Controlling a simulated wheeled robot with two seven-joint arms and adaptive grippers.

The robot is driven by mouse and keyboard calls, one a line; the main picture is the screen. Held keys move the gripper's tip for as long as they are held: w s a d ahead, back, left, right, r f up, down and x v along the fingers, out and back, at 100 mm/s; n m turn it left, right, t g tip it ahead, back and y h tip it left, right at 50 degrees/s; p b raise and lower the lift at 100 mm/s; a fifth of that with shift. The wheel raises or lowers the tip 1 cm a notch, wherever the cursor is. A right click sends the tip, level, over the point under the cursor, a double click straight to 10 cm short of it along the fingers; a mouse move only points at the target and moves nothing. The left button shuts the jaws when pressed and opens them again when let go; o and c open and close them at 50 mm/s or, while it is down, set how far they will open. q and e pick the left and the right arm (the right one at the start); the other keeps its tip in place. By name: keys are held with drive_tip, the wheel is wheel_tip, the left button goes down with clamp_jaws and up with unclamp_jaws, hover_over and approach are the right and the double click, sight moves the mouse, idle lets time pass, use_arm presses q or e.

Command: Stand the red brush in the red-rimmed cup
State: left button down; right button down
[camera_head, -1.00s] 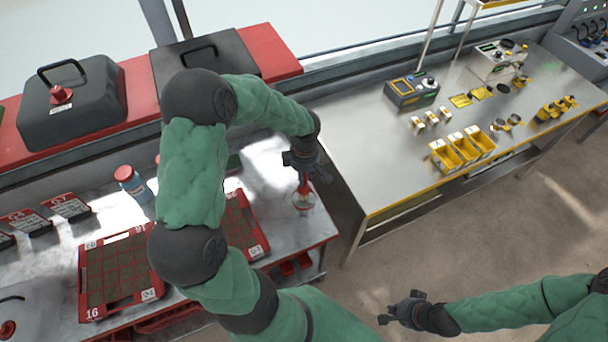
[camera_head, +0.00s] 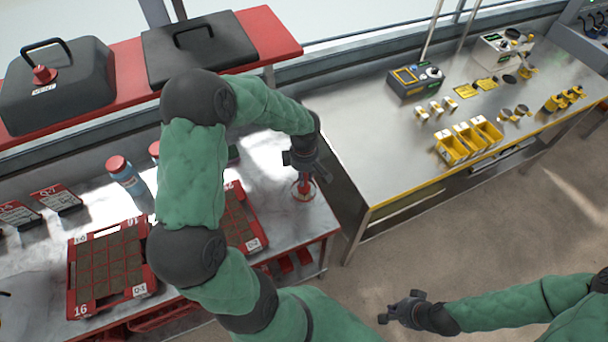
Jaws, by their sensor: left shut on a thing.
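The red-rimmed cup (camera_head: 302,195) is a small clear cup near the right end of the left bench. My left gripper (camera_head: 310,170) is directly above it, pointing down, shut on the red brush (camera_head: 302,180). Only a short red part of the brush shows below the fingers, overlapping the cup's mouth in the head view. I cannot tell whether the brush's lower end is inside the cup or just above it. My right gripper (camera_head: 397,312) is empty and open, low over the floor at the bottom right.
Red seed trays (camera_head: 70,270) lie on the left bench (camera_head: 180,320), left of the cup, partly behind my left arm. A blue bottle (camera_head: 128,180) with a red cap stands farther back. The steel table (camera_head: 370,150) on the right holds yellow bins (camera_head: 468,140); a gap separates the tables.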

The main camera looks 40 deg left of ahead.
use_arm(q)
drive_tip(key=c, duration=1)
unclamp_jaws()
wheel_tip(320, 180, up, 12)
idle(0.6)
drive_tip(key=w+d+f+m+h, duration=0.1)
drive_tip(key=d+f+m+h, duration=0.1)
drive_tip(key=d+f+m, duration=0.65)
drive_tip(key=s+d+f+m, duration=0.3)
drive_tip(key=s+d+f, duration=0.1)
drive_tip(key=f, duration=0.4)
drive_tip(key=s+d+f+m+h+b, duration=0.1)
drive_tip(key=s+d+f+m, duration=0.3)
drive_tip(key=d+f, duration=0.2)
drive_tip(key=s+d+f+m+h+b, duration=0.1)
drive_tip(key=s+d+f+m, duration=0.2)
drive_tip(key=f, duration=0.6)
drive_tip(key=shift+s+d+f+m+t, duration=0.2)
drive_tip(key=shift+s+d, duration=0.3)
drive_tip(key=shift+d, duration=0.2)
drive_tip(key=shift+s+d+f+m+t, duration=0.1)
drive_tip(key=shift+s+d+f, duration=0.05)
drive_tip(key=shift+s+d, duration=0.45)
